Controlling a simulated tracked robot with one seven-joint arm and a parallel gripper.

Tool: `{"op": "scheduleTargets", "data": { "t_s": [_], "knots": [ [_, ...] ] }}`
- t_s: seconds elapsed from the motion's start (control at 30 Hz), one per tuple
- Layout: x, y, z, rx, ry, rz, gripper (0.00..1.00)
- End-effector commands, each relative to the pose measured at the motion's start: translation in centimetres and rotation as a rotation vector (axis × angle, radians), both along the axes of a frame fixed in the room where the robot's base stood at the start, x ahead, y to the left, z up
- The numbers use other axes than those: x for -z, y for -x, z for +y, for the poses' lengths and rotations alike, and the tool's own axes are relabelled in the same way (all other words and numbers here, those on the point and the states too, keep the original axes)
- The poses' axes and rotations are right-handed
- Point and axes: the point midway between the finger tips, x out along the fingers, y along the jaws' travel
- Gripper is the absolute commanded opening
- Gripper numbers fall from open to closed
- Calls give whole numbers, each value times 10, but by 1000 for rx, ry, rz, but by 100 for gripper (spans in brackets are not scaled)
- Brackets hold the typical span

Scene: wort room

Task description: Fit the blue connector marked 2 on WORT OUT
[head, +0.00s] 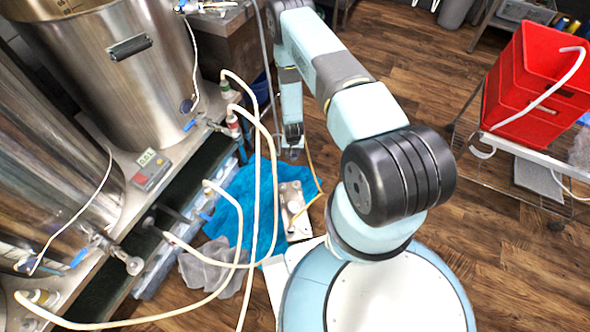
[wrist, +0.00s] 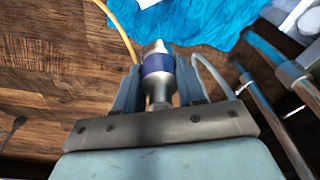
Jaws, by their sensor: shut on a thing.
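My gripper (wrist: 158,92) is shut on a metal connector with a blue band (wrist: 157,63), which points away from the jaws in the wrist view. No number shows on it. In the head view my gripper (head: 292,142) hangs beyond the blue cloth, near the dark bench edge, and the connector is too small to make out there. Steel vessels with valves stand at the left; a valve outlet (head: 133,265) juts out at the lower left. No WORT OUT label is legible, so I cannot tell which port it is.
Several pale hoses (head: 275,190) loop from the bench fittings across the space left of my arm. A blue cloth (head: 232,193) and a metal pump-like unit (head: 296,208) lie below. Metal pipes (wrist: 270,90) are close at right in the wrist view. A red crate (head: 520,95) stands right.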

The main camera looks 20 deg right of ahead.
Motion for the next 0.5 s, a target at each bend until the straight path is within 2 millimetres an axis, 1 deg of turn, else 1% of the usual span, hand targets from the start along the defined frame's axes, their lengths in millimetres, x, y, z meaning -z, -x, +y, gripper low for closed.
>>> {"op": "scheduleTargets", "data": {
  "t_s": [0.03, 0.1, 0.2, 0.3, 0.5],
  "knots": [
    [19, 10, 0, 13, 2, 5, 3],
    [38, 19, -1, 29, 4, 3, 3],
    [61, 31, -2, 47, 7, 2, 3],
    [75, 39, -3, 59, 9, 1, 3],
    [88, 45, -3, 68, 11, -2, 3]
  ]
}}
